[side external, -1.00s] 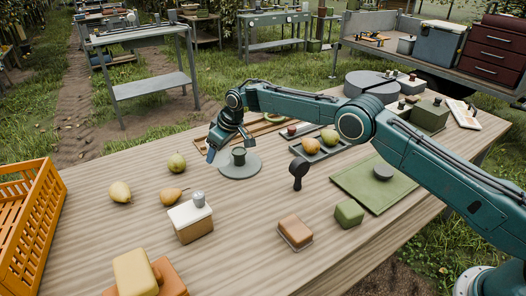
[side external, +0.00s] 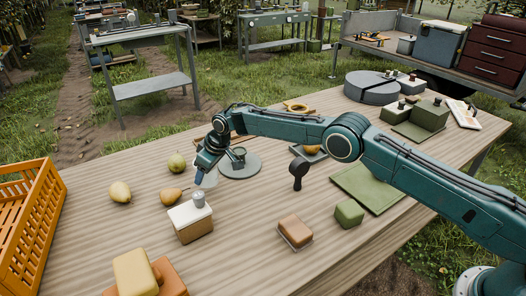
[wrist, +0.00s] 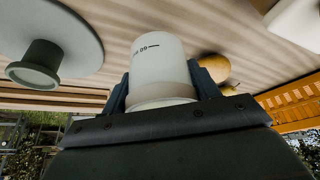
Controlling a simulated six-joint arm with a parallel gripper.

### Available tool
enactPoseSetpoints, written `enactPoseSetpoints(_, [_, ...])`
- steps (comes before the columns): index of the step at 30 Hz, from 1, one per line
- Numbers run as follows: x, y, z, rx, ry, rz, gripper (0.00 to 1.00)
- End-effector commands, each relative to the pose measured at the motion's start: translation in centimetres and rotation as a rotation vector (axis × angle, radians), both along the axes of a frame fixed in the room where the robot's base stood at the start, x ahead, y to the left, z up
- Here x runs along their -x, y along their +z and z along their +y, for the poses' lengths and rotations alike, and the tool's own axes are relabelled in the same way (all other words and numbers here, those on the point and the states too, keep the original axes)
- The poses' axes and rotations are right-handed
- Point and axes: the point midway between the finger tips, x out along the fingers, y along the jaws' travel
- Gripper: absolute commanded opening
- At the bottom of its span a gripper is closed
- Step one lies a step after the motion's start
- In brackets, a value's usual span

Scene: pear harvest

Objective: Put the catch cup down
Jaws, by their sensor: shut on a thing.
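The catch cup (wrist: 157,62) is a pale, translucent white cup with dark lettering, seen in the wrist view. My gripper (wrist: 160,82) is shut on it, with one finger on each side. In the side view my gripper (side external: 203,172) is low over the wooden table (side external: 130,245), left of the grey round base. A pale part of the cup (side external: 212,181) shows just beside the fingers. Whether the cup touches the table is hard to tell.
A grey disc (side external: 240,170) with a dark green pot (side external: 238,154) is right of my gripper. Pears (side external: 171,195) (side external: 176,162) (side external: 120,191) lie to the left. A white-topped box (side external: 190,222) stands close in front. An orange crate (side external: 40,215) is at the far left.

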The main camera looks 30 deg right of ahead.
Motion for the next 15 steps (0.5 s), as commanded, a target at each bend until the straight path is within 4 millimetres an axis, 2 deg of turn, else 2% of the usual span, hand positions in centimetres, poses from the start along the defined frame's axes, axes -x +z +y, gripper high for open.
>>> enactPoseSetpoints(5, [0.0, -0.3, 0.0, 0.000, 0.000, 0.000, 0.39])
enactPoseSetpoints(15, [0.0, -3.6, 0.0, -0.001, 0.000, -0.001, 0.39])
